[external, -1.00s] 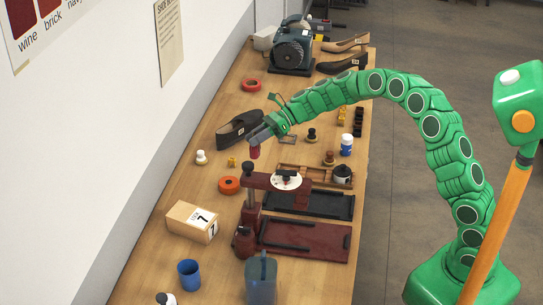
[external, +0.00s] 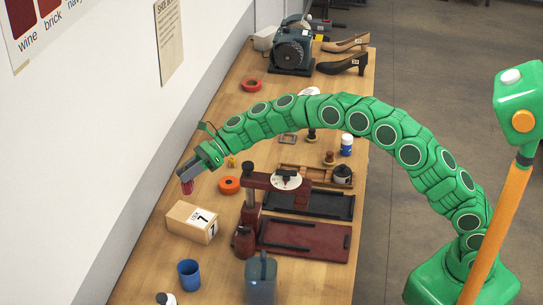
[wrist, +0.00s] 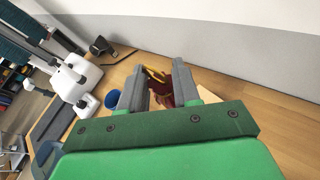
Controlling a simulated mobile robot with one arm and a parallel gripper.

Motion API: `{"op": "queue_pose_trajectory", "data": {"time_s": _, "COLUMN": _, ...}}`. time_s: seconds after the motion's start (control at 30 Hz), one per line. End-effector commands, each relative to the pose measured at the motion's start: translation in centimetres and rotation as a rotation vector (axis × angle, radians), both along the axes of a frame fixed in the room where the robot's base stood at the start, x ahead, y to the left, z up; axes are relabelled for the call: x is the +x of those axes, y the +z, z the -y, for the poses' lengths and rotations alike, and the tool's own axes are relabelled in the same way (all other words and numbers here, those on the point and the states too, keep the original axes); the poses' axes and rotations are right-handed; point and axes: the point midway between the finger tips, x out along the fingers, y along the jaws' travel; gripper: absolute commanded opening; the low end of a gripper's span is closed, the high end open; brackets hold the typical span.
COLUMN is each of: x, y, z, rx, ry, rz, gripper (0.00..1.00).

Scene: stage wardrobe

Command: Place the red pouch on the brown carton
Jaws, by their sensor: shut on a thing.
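The red pouch (external: 187,187) hangs from the tips of my gripper (external: 186,174) in the external view. In the wrist view the pouch (wrist: 160,88), dark red with a yellow edge, sits between the two grey fingers (wrist: 159,84), which are shut on it. The brown carton (external: 183,223), with a white label marked 7, stands on the bench just below the pouch in the external view. The pouch is above and apart from the carton. In the wrist view only a pale part of the carton (wrist: 209,94) shows beside the right finger.
A blue cup (external: 189,274) stands in front of the carton. A blue-grey container (external: 261,278) is near the front. The wall runs along the left bench edge.

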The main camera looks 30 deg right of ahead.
Motion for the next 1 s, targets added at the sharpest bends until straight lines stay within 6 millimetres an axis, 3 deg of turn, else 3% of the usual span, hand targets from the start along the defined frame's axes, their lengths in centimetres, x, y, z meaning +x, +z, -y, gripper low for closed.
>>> {"op": "queue_pose_trajectory", "data": {"time_s": 0.3, "x": 0.0, "y": -4.9, "z": 0.0, "rx": -0.002, "ry": -0.002, "rz": -0.003, "gripper": 0.02}}
{"op": "queue_pose_trajectory", "data": {"time_s": 0.57, "x": 0.0, "y": -6.4, "z": -0.1, "rx": -0.001, "ry": 0.0, "rz": 0.0, "gripper": 0.02}}
{"op": "queue_pose_trajectory", "data": {"time_s": 0.8, "x": 0.0, "y": -9.1, "z": 0.0, "rx": -0.001, "ry": 0.0, "rz": -0.002, "gripper": 0.02}}
{"op": "queue_pose_trajectory", "data": {"time_s": 1.0, "x": 0.0, "y": -9.4, "z": 0.0, "rx": 0.0, "ry": 0.0, "rz": 0.0, "gripper": 0.02}}
